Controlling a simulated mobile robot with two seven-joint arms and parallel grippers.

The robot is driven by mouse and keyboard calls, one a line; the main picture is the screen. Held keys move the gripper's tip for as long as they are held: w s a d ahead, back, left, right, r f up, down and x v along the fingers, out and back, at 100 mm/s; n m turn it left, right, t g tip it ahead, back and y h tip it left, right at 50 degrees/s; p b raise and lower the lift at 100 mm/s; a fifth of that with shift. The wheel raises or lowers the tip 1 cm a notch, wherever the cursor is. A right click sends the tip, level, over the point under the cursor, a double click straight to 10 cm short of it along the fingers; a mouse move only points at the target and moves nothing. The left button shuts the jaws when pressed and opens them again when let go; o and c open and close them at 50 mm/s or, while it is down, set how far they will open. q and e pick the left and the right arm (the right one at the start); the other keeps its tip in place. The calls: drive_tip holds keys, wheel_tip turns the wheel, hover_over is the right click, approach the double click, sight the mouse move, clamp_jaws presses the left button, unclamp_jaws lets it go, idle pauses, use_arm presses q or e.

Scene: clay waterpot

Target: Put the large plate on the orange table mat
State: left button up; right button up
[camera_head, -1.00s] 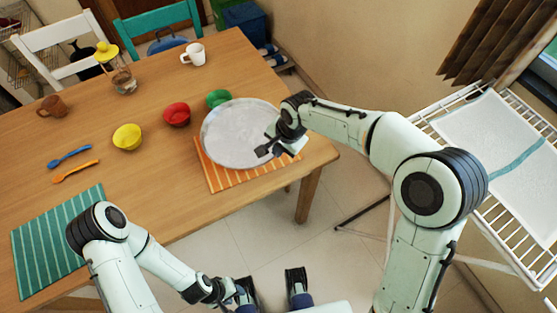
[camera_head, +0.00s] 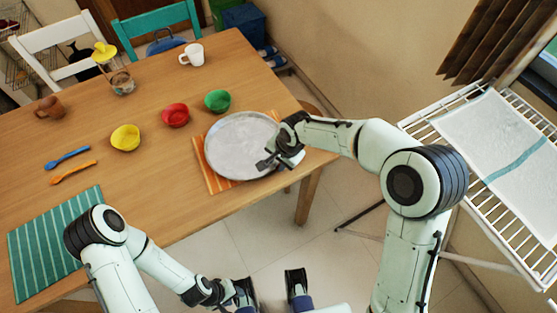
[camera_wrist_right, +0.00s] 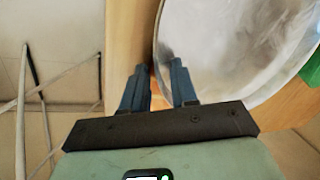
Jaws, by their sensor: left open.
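The large grey plate (camera_head: 238,140) lies over the orange striped mat (camera_head: 213,178), whose left and front edges show beside it. The plate looks flat, with its right part near the table's right edge. My right gripper (camera_head: 268,163) is at the plate's front right rim. In the right wrist view, its two fingers (camera_wrist_right: 158,75) are apart, one over the plate (camera_wrist_right: 215,50) and one outside its rim, with a small gap beside the rim. My left gripper (camera_head: 238,292) is low in front of the table, open and away from the plate.
A white mug (camera_head: 192,54) is farther back. A green striped mat (camera_head: 40,250) lies at the left. A white drying rack (camera_head: 500,170) stands at right.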

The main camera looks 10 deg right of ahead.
drive_tip(key=shift+r, duration=0.15)
drive_tip(key=p+v, duration=0.1)
drive_tip(key=v, duration=1.1)
idle(0.4)
